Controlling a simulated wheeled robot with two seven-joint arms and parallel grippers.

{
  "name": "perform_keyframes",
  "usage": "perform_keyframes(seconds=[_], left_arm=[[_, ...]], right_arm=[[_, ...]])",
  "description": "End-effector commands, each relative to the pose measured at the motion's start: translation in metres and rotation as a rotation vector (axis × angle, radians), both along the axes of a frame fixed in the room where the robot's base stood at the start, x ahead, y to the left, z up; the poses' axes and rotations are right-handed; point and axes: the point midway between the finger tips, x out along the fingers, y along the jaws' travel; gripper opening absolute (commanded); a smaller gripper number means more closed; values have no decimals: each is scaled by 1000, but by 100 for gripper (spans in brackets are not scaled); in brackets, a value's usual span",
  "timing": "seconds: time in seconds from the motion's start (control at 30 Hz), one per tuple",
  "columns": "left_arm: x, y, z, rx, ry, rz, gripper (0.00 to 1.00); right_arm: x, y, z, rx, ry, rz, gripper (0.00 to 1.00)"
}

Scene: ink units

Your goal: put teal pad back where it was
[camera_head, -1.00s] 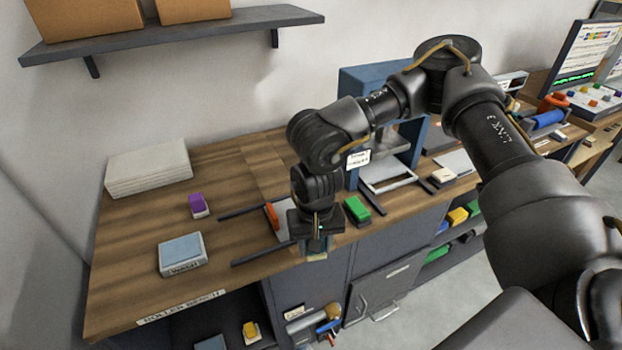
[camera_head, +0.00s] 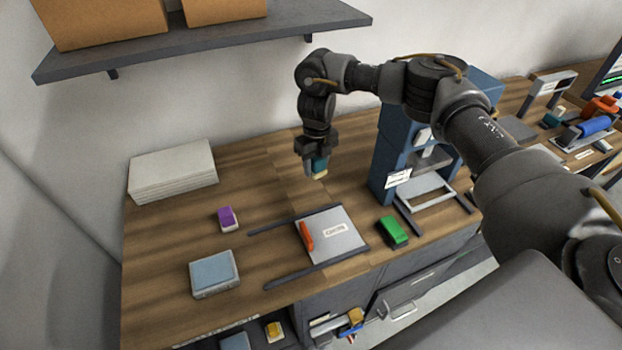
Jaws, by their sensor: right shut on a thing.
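The teal pad (camera_head: 321,162) has a teal top and a pale cream underside. My right gripper (camera_head: 316,167) is shut on it and points down over the back part of the wooden bench. The pad appears to be above the bench top, but the exact gap is hard to tell. The gripper's fingers hide part of the pad. My left gripper is not in view.
A purple pad (camera_head: 227,217) and a green pad (camera_head: 393,231) lie on the bench (camera_head: 160,270). Between them is a grey plate (camera_head: 343,243) with an orange handle, flanked by dark rails. A blue press (camera_head: 385,165) stands right of the gripper; a white stack (camera_head: 170,172) stands left.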

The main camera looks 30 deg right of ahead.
Motion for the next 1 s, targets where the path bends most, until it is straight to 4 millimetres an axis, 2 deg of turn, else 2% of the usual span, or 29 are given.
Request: perform_keyframes(seconds=[0.13, 0.37, 0.63, 0.9, 1.0], left_arm=[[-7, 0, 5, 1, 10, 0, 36], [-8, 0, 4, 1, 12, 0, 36], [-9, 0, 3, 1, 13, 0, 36], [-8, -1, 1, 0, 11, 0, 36], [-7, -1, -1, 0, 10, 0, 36]], right_arm=[[3, -8, 0, 1, 0, -167, 20], [4, -10, -5, 0, 0, -217, 20], [3, -9, -50, 1, 2, -215, 20], [4, -10, -62, 0, -2, -213, 20], [2, -10, -77, 1, 2, -214, 20]])
